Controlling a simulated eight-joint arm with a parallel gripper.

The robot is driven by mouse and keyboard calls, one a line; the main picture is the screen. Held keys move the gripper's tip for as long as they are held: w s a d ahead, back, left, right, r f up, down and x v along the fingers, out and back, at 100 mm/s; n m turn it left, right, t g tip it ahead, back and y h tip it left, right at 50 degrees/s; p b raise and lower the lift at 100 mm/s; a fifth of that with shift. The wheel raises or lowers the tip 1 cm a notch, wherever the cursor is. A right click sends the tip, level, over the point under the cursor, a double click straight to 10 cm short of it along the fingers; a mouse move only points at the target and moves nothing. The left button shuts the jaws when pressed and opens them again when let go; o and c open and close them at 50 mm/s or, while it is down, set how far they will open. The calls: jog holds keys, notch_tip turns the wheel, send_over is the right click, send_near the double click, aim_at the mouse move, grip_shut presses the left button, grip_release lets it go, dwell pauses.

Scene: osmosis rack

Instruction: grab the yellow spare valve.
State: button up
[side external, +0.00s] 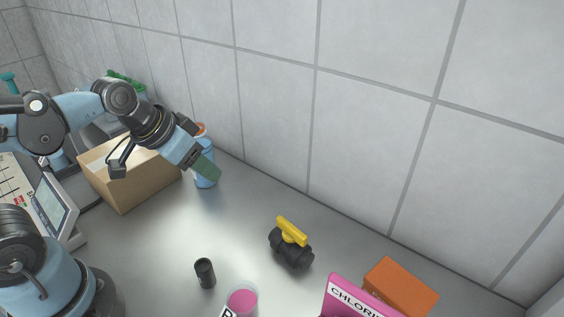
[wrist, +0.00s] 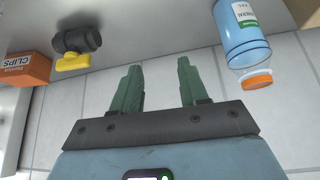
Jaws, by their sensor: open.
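The spare valve has a black body and a yellow handle (side external: 291,232), and it lies on the grey bench right of centre in the side view. In the wrist view the valve (wrist: 76,44) shows at the upper left, apart from the fingers. My gripper (wrist: 160,75) has two green fingers, spread apart with nothing between them. In the side view my gripper (side external: 208,168) is up and to the left of the valve, in front of the blue bottle. The fingertips are well away from the valve.
A blue bottle with an orange cap (wrist: 246,38) stands close to my gripper. A cardboard box (side external: 127,180) is behind at left. A black cylinder (side external: 205,273), a pink-filled dish (side external: 242,299), a pink chlorine box (side external: 352,301) and an orange clips box (side external: 401,287) surround the valve. The tiled wall rises behind.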

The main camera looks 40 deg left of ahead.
aim_at(282, 218)
jog(key=w+d+f+m+g+h, duration=0.2)
jog(key=d+m+h, duration=0.1)
jog(key=m, duration=0.3)
jog(key=w+d+f+m+g+h, duration=0.1)
jog(key=d+f+m+g+h, duration=0.1)
jog(key=d+m+g+h, duration=0.1)
jog(key=w+d+f+m+g+h, duration=0.2)
jog(key=d+m+h, duration=0.3)
jog(key=m, duration=0.4)
jog(key=shift+w+g+h, duration=0.3)
jog(key=shift+g+h, duration=0.3)
jog(key=shift+g, duration=0.1)
jog(key=shift+m, duration=0.3)
jog(key=shift+x, duration=3.7)
jog(key=shift+s+r, duration=0.1)
jog(key=shift+s, duration=0.1)
grip_shut()
